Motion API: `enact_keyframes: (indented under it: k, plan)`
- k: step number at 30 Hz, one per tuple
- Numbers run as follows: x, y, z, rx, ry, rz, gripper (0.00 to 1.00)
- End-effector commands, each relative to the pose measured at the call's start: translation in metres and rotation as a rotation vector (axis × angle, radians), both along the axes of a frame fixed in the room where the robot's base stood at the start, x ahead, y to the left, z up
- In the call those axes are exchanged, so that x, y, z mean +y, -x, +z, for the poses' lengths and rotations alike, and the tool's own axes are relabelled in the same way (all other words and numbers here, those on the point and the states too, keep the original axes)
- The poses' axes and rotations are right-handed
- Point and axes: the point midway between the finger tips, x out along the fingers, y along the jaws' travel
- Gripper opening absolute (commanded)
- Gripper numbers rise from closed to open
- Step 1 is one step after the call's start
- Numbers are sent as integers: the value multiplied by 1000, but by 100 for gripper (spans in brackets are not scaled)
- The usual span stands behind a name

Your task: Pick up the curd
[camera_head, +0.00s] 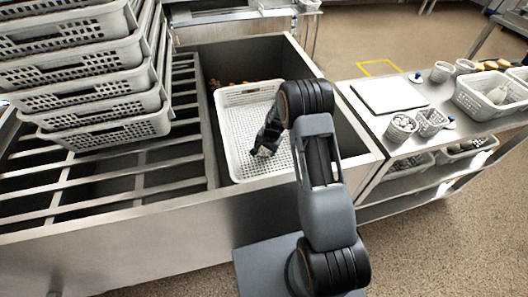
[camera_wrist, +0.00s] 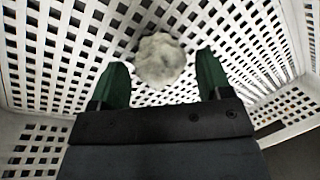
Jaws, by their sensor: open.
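The curd is a rough, pale, whitish-grey lump (camera_wrist: 160,60) in the wrist view. It rests on the perforated floor of a white basket (camera_wrist: 45,75). My gripper (camera_wrist: 162,85) is open, with its two green-sided fingers to the left and right of the lump and the lump just beyond the gap between them. In the head view my gripper (camera_head: 262,150) reaches down into the white basket (camera_head: 232,130), and a small pale bit of the lump shows at its tip. I cannot tell whether the fingers touch the lump.
The basket sits in a deep metal trough (camera_head: 190,205) beside a slatted rack. A stack of white perforated baskets (camera_head: 95,85) stands at the left.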

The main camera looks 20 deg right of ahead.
Motion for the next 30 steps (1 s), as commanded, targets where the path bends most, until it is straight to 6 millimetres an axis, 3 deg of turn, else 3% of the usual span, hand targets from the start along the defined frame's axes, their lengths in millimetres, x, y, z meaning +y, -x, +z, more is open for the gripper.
enact_keyframes:
  k: [5,13,24,30]
  plan:
    - [2,-2,-13,0,0,1,72]
    - [2,-2,-14,0,0,0,71]
    - [2,-2,-13,0,0,0,35]
    - [2,-2,-13,0,0,0,34]
